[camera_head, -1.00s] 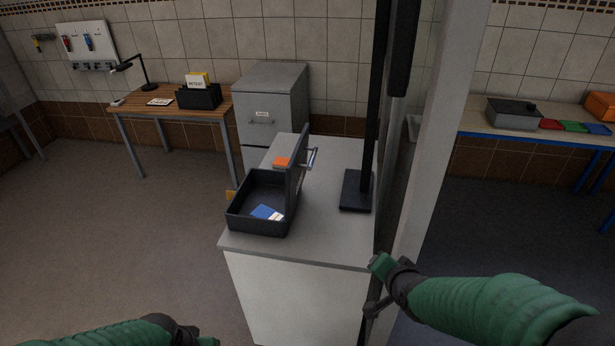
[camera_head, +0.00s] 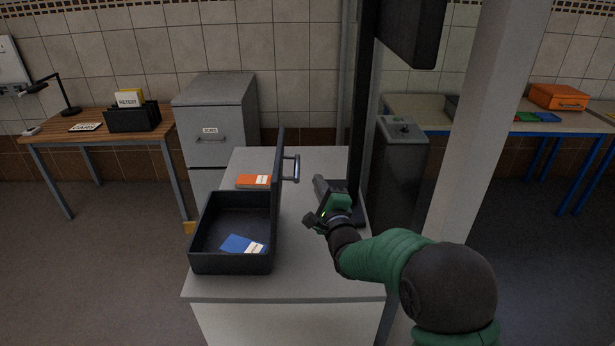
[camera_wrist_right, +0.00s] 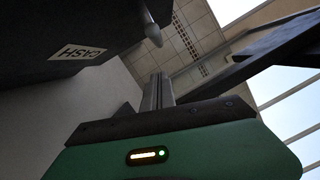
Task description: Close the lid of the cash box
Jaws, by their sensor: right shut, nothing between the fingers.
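The dark cash box (camera_head: 228,262) stands open on the grey counter. Its lid (camera_head: 279,185) stands about upright along the box's right side, with a metal handle (camera_head: 291,168) on its outer face. A blue booklet with a white label (camera_head: 242,244) lies inside. My right gripper (camera_head: 318,182) is shut and empty to the right of the lid, apart from it. In the right wrist view the lid's dark face with a CASH label (camera_wrist_right: 77,53) is at upper left, and the handle (camera_wrist_right: 152,30) shows just beyond my shut fingers (camera_wrist_right: 157,92). My left gripper is out of view.
An orange booklet (camera_head: 254,181) lies on the counter (camera_head: 310,275) behind the box. A black post on a base (camera_head: 357,205) stands just right of my right gripper, and a pale pillar (camera_head: 490,130) farther right. The counter's front is clear.

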